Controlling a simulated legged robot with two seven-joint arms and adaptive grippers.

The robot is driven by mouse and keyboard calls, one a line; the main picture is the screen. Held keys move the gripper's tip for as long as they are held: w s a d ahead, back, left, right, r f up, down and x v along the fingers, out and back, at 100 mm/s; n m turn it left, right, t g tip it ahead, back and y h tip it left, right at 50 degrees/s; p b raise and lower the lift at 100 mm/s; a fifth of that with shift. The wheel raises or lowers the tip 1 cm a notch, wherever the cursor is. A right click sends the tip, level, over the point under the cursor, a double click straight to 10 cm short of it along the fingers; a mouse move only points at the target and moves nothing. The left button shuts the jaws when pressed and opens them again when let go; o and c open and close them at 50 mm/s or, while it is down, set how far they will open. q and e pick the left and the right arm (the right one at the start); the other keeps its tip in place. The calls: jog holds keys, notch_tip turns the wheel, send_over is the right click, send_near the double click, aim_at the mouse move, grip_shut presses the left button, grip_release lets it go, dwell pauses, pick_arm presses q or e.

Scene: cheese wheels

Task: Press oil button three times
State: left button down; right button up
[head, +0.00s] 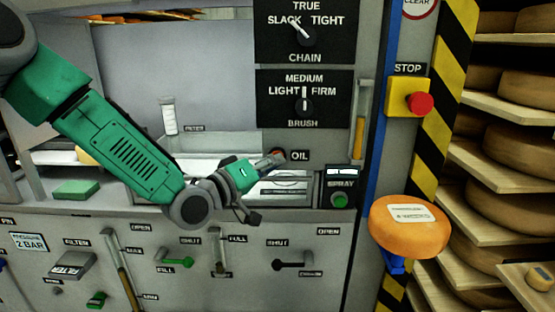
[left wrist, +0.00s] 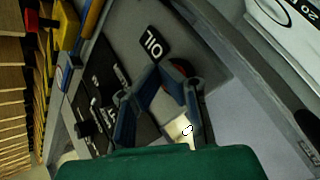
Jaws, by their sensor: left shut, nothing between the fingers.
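The OIL label (head: 299,155) is a black plate with white letters on the grey panel, below the BRUSH dial. It also shows in the left wrist view (left wrist: 152,43). The oil button is a small dark red round shape (left wrist: 181,66) beside that label, partly covered by my finger. In the head view it is mostly hidden behind my fingertips. My left gripper (head: 272,160) is shut and empty, its tips at the button, left of the label. I cannot tell whether they touch it. My right gripper is not in view.
A green SPRAY button (head: 340,200) sits below right of the label. A red STOP button (head: 420,104) on a yellow box is further right. An orange cheese wheel (head: 410,229) stands in front of the shelves. Several levers line the lower panel.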

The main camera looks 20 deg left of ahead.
pick_arm(q)
jog(key=shift+s, duration=0.1)
dwell(0.3)
jog(key=shift+s+d, duration=0.3)
jog(key=shift+s, duration=0.35)
jog(key=shift+s+d, duration=0.25)
jog(key=shift+s, duration=0.55)
jog(key=shift+s+d, duration=0.2)
jog(key=shift+s, duration=0.6)
jog(key=shift+s+d, duration=0.25)
jog(key=shift+s, duration=0.55)
jog(key=s+m+g+p, duration=0.1)
jog(key=m+p, duration=0.3)
jog(key=m, duration=0.3)
jog(key=s+m+y+p, duration=0.1)
jog(key=m+p, duration=0.3)
jog(key=m, duration=0.3)
jog(key=s+d+m+g+y+p, duration=0.1)
jog(key=m+p, duration=0.3)
jog(key=m, duration=0.3)
jog(key=shift+s+g, duration=0.3)
